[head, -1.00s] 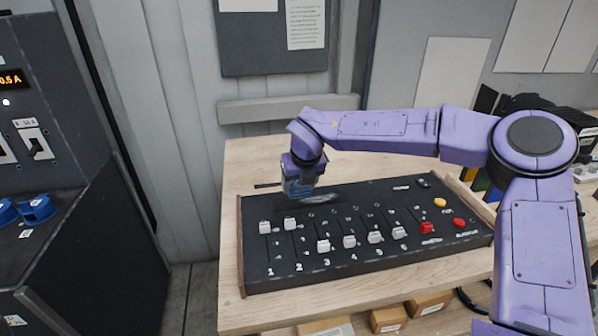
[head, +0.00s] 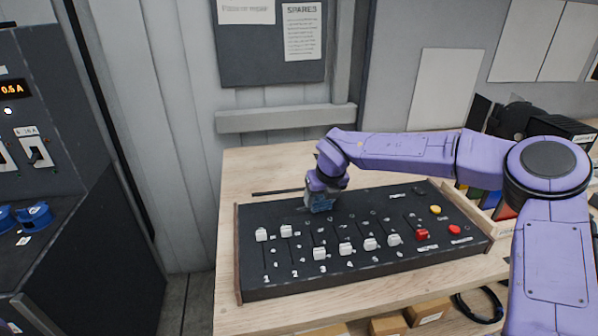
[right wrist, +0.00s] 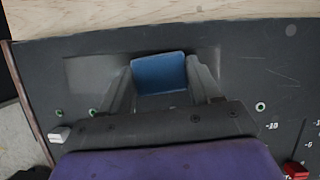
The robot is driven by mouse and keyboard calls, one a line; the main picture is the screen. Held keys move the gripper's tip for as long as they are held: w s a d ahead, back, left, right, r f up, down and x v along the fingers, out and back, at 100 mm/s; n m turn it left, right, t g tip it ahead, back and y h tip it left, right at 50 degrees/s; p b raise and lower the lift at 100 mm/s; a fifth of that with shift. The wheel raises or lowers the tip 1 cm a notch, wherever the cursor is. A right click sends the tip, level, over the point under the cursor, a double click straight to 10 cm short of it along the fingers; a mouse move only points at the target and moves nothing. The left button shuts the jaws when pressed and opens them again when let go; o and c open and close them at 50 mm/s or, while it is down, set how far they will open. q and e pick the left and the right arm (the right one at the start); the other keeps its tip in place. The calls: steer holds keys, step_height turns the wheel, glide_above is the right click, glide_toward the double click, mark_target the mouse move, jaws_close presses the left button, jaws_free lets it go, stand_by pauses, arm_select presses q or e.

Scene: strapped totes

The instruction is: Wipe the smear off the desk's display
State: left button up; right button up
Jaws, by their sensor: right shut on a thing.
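The desk is a black control console (head: 262,282) with numbered white sliders, lying on a wooden table. My right gripper (head: 320,204) is over its far part, fingers pointing down. It is shut on a blue wiping block (right wrist: 160,73), seen between its two fingers in the right wrist view. The block is at or just above the console face; I cannot tell if it touches. The display (right wrist: 90,73) shows in the right wrist view as a greyish rectangle partly hidden by the fingers and block. Its left part looks paler; I cannot tell whether that is smear. My left gripper is not in view.
White sliders (head: 345,249), a red slider (head: 422,234), a yellow button (head: 435,210) and a red button (head: 455,230) stand up from the console. A dark cabinet (head: 85,240) is at the left. Bare wood (head: 255,168) lies behind the console.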

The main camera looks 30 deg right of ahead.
mark_target(334, 207)
steer(key=shift+s+d+p, duration=0.2)
steer(key=shift+d, duration=0.55)
steer(key=shift+s+d+p, duration=0.2)
steer(key=shift+d+p, duration=0.05)
steer(key=shift+d, duration=0.55)
steer(key=shift+s+d+p, duration=0.2)
steer(key=shift+d, duration=0.55)
steer(key=shift+a+f+b, duration=0.15)
steer(key=shift+a+b, duration=0.2)
steer(key=shift+a, duration=0.05)
steer(key=a, duration=0.1)
steer(key=w+a, duration=0.1)
steer(key=a, duration=0.1)
steer(key=shift+b, duration=0.4)
steer(key=shift+w+a+b, duration=0.3)
steer(key=shift+a, duration=0.9)
steer(key=shift+w+a+b, duration=0.25)
steer(key=shift+a+b, duration=0.05)
steer(key=shift+a, duration=0.95)
steer(key=shift+w+a+b, duration=0.3)
steer(key=shift+a, duration=0.9)
step_height(334, 207, up, 5)
steer(key=p, duration=0.3)
steer(key=shift+f, duration=0.1)
step_height(334, 207, up, 4)
steer(key=p, duration=0.3)
